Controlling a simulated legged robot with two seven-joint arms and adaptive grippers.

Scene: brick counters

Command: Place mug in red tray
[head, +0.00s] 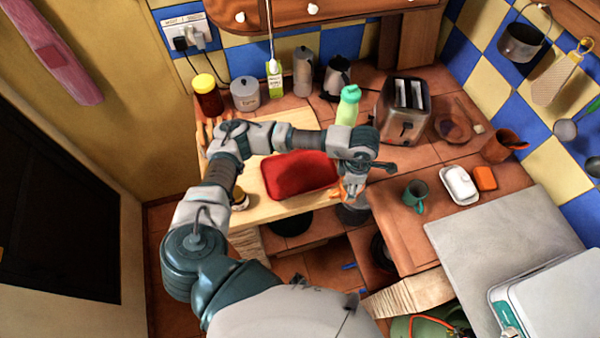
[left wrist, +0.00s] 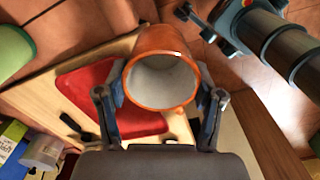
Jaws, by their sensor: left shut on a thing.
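The orange mug (left wrist: 146,52) with a pale inside is between the fingers of my left gripper (left wrist: 160,92), which is shut on it. Its open end faces the left wrist camera. In the head view only a small orange part of the mug (head: 338,192) shows below my left wrist; the arm hides the rest. The red tray (head: 300,175) lies on a light wooden board, just left of the gripper. It also shows behind and left of the mug in the left wrist view (left wrist: 82,92). The visible part of the tray is empty. My right gripper is not seen.
A green bottle (head: 347,106) and a toaster (head: 404,108) stand behind the arm. A teal mug (head: 415,195), a white butter dish (head: 460,184) and a brown mug (head: 502,146) stand to the right. A jar with a yellow lid (head: 207,97) is at the back left.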

